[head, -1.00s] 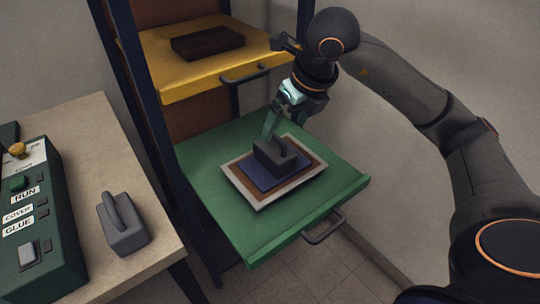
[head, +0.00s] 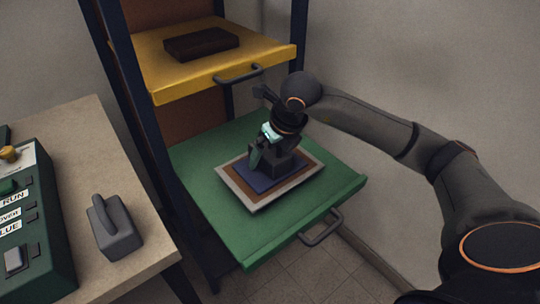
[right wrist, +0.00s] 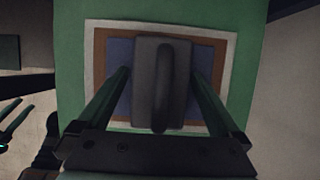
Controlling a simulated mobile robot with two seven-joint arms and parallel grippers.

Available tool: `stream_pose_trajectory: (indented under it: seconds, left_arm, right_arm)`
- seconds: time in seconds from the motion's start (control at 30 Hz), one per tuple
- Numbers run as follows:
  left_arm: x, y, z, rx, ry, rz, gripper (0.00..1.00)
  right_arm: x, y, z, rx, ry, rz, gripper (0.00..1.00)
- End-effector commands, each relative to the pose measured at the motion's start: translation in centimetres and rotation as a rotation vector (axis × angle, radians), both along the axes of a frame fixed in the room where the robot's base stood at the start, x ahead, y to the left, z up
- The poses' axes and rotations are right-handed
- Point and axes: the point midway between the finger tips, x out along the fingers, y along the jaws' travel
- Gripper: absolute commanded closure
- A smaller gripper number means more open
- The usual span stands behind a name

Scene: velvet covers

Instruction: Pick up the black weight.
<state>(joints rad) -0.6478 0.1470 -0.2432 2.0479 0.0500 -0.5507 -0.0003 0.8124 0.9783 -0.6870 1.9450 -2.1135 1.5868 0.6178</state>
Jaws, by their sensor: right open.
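The black weight (head: 287,160), a dark block with a raised handle, stands upright on a dark blue cover in the green drawer. My right gripper (head: 268,152) is open and low over it, hiding much of it in the head view. In the right wrist view the black weight (right wrist: 147,80) lies between the two spread fingers of the right gripper (right wrist: 160,73), its handle running lengthwise between them. A gap shows on both sides, so neither finger seems to touch it. My left gripper does not show in the head view.
The blue cover (head: 252,180) lies on a brown board with a pale border (head: 257,206). The green drawer (head: 215,215) is pulled out below a yellow drawer (head: 180,82) holding a dark block (head: 201,43). A grey weight (head: 114,232) and a control box (head: 45,240) stand on the left table.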

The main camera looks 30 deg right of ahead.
Motion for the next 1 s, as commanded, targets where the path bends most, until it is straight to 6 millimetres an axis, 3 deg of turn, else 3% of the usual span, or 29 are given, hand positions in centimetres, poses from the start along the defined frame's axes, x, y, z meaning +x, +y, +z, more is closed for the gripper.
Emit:
stream_pose_trajectory:
  seconds: [0.2, 1.0]
  left_arm:
    - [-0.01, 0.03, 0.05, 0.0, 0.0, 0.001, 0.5]
    - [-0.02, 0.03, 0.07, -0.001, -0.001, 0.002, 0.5]
  right_arm:
    - [0.02, 0.01, -0.02, 0.0, 0.0, 0.0, 0.01]
    - [0.03, 0.0, 0.04, 0.0, -0.001, -0.001, 0.91]
